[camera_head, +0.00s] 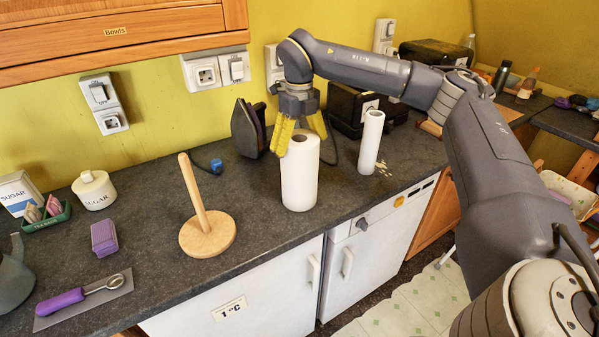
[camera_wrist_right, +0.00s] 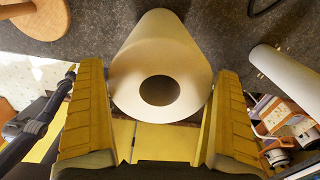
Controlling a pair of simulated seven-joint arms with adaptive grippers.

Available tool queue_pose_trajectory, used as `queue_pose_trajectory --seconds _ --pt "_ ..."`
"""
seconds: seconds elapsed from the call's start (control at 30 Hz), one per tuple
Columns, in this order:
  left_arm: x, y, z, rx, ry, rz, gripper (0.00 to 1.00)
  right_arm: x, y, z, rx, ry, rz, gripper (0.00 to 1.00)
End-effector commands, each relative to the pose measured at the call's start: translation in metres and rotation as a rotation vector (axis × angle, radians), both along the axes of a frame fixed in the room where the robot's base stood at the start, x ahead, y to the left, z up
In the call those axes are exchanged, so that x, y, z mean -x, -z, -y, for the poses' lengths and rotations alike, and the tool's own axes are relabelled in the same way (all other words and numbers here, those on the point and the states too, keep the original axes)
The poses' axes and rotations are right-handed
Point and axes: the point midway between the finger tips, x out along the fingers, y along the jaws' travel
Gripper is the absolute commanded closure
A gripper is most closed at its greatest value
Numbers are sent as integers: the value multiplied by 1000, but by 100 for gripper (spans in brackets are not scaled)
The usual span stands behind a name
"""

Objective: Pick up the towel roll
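The towel roll (camera_head: 299,181) is a thick white cylinder with a hole in its top. It stands upright on the dark worktop near the front edge. In the right wrist view the towel roll (camera_wrist_right: 160,60) shows end-on between my yellow fingers. My right gripper (camera_head: 301,140) points down over the top of the roll, open, with one finger on each side. I cannot tell whether either finger touches it. My left gripper is in neither view.
A wooden roll holder (camera_head: 208,234) stands empty to the left. A thinner white roll (camera_head: 371,142) stands to the right. A dark iron (camera_head: 247,128) is behind the towel roll. A purple-handled scoop (camera_head: 78,296) and a sugar jar (camera_head: 95,190) are at the left.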

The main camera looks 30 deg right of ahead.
Motion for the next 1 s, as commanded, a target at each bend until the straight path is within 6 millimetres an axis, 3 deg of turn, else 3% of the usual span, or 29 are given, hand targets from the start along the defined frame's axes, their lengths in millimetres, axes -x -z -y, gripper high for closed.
queue_pose_trajectory --seconds 0.07,0.57,1.0 --pt "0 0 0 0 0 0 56 0 0 0 0 0 0 8" --pt "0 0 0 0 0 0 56 0 0 0 0 0 0 66" --pt "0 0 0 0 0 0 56 0 -9 0 0 -1 1 67"
